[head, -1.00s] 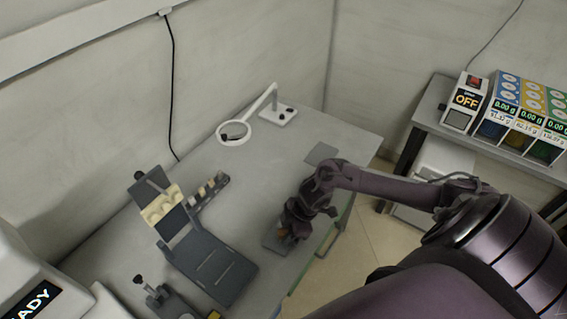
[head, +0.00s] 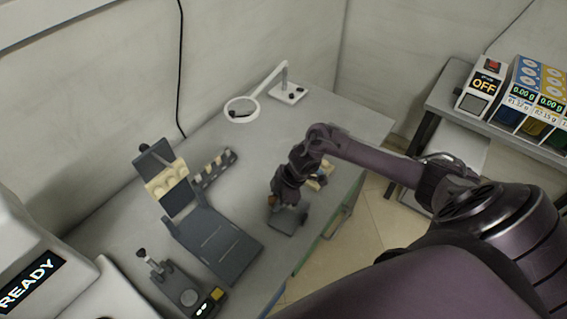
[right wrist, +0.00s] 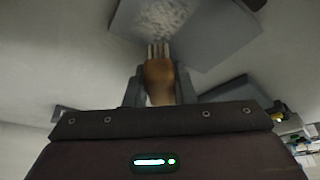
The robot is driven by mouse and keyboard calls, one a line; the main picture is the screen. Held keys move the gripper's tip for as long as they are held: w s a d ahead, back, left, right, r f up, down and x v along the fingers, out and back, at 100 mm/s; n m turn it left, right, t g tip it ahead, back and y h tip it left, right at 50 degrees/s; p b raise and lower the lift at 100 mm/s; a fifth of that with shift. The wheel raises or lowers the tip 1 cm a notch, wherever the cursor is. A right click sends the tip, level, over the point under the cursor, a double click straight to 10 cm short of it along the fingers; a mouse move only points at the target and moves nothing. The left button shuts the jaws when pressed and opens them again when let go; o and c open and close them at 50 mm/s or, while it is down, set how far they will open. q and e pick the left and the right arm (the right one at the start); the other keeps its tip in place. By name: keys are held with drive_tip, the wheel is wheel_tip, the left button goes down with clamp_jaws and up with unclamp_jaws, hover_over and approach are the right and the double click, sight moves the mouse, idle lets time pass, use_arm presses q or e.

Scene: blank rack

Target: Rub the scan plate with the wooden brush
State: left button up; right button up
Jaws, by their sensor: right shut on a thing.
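My right gripper (head: 277,196) is shut on the wooden brush, whose orange-brown handle (right wrist: 159,80) stands between the fingers in the right wrist view. Its pale bristles (right wrist: 158,50) point at a grey plate (right wrist: 205,35), apparently the scan plate, and overlap its near part. I cannot tell whether they touch. A whitish speckled patch (right wrist: 160,17) lies on the plate beyond the bristles. In the head view a small dark grey plate (head: 288,220) lies at the table's right edge just below the gripper, and only a bit of the brush (head: 271,200) shows. My left gripper is out of view.
A dark stepped stand (head: 220,248) stands left of the gripper, with a small dark device (head: 188,298) in front. A magnifier lamp (head: 241,109) stands at the back. A side bench (head: 440,105) holds the OFF box (head: 480,88). The table's middle is clear.

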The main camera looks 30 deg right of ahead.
sight(292, 213)
drive_tip(key=shift+w+a, duration=0.2)
drive_tip(key=shift+w, duration=0.35)
drive_tip(key=shift+w+d+f+b, duration=0.15)
drive_tip(key=shift+d+b, duration=0.2)
drive_tip(key=shift+d, duration=0.3)
drive_tip(key=shift+s+d+r+p, duration=0.1)
drive_tip(key=shift+s+d+p, duration=0.05)
drive_tip(key=shift+s+p, duration=0.3)
drive_tip(key=shift+s+d+r+p, duration=0.1)
drive_tip(key=shift+s+d+p, duration=0.05)
drive_tip(key=shift+s+p, duration=0.25)
drive_tip(key=shift+s+d+f+p, duration=0.1)
drive_tip(key=shift+s+d+p, duration=0.15)
drive_tip(key=shift+s, duration=0.2)
drive_tip(key=shift+s+d+p, duration=0.1)
drive_tip(key=shift+s+p, duration=0.2)
drive_tip(key=shift+s, duration=0.15)
drive_tip(key=shift+s+d+p, duration=0.2)
drive_tip(key=shift+s+p, duration=0.3)
drive_tip(key=shift+s, duration=0.1)
drive_tip(key=shift+s+d+p, duration=0.15)
drive_tip(key=shift+s+p, duration=0.35)
drive_tip(key=shift+s, duration=0.05)
drive_tip(key=shift+s+d, duration=0.25)
drive_tip(key=shift+s, duration=0.25)
drive_tip(key=shift+w, duration=0.1)
